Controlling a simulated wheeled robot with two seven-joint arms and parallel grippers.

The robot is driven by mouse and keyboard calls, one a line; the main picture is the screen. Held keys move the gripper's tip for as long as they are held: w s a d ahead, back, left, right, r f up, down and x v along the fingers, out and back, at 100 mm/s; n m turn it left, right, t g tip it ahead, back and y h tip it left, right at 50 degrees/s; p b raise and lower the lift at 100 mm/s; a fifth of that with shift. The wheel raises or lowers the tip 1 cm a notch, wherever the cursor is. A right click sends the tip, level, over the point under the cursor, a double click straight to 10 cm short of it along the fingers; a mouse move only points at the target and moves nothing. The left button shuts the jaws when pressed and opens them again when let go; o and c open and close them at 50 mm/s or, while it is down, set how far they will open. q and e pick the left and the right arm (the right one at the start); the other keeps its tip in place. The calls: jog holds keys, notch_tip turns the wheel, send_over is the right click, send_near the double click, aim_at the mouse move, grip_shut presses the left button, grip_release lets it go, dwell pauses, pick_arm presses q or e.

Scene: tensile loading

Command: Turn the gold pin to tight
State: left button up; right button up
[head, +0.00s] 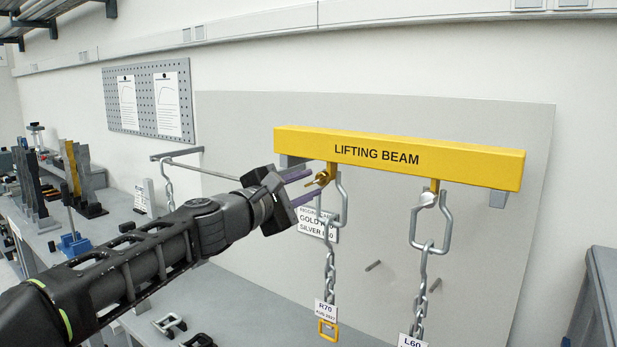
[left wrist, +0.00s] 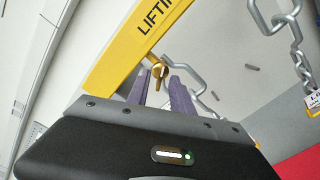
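The gold pin (head: 322,178) sits under the left end of the yellow lifting beam (head: 400,158), at the top of a chain link. It also shows in the left wrist view (left wrist: 160,72), with a small wing-like head. My left gripper (head: 312,184) points at the pin from the left. Its two purple fingers are apart and empty, with the pin's head just beyond or between their tips; I cannot tell if they touch it. A silver pin (head: 429,199) sits under the beam's right end. My right gripper is not in view.
Chains hang from both pins, with tags R70 (head: 326,310) and L60 (head: 412,341). A grey panel (head: 480,270) stands behind, with a sign partly hidden by my gripper. A rod (head: 205,170) and another chain are at left. A bench with tools (head: 95,225) is further left.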

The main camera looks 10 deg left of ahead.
pick_arm(q)
jog(key=shift+w+d, duration=0.25)
jog(key=shift+w, duration=0.3)
grip_shut()
